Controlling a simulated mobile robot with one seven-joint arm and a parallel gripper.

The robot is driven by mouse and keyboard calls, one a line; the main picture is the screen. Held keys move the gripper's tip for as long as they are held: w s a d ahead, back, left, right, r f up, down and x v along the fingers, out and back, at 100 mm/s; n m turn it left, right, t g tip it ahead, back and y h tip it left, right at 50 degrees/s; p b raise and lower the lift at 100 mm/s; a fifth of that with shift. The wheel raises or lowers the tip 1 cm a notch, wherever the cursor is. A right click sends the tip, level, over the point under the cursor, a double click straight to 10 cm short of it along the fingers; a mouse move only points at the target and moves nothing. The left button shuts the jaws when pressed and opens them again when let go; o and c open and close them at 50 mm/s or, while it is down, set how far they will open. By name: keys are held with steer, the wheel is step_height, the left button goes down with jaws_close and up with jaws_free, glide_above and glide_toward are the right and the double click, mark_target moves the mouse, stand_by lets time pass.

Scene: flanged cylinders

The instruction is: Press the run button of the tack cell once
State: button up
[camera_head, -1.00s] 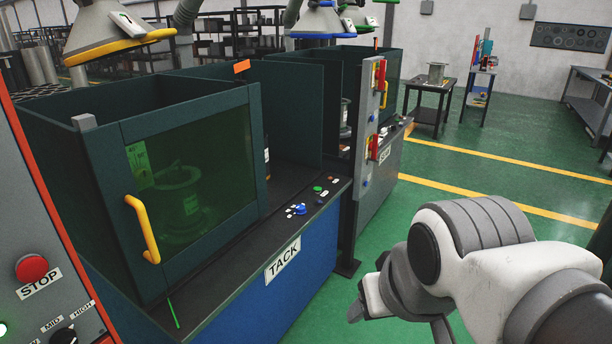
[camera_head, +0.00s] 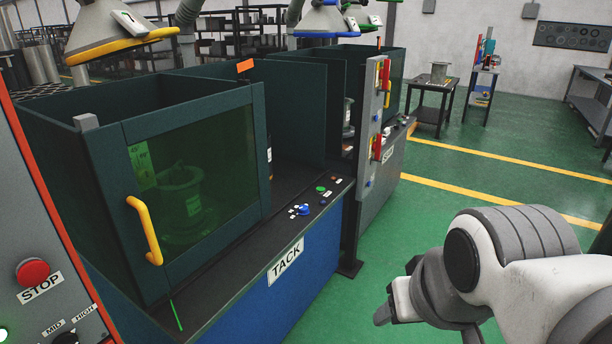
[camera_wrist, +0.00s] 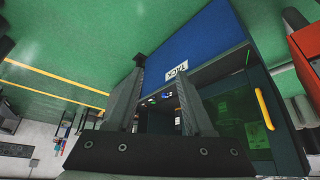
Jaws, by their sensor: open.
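The tack cell has a dark green cabinet (camera_head: 290,85), a blue front with a TACK label (camera_head: 286,262), and a dark ledge with controls. On the ledge are a green button (camera_head: 320,189), a blue knob (camera_head: 304,210) and a small orange-brown button (camera_head: 334,181); their small labels are unreadable. My gripper (camera_head: 388,305) is right of the ledge, apart from it, over the green floor. In the wrist view my gripper (camera_wrist: 160,72) is open and empty, with the TACK label (camera_wrist: 177,69) and small, unclear controls beyond its fingers.
A STOP button (camera_head: 33,272) is on a panel at the left. A second cell stands behind. The floor at right is open.

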jaws_close()
stand_by(1.5)
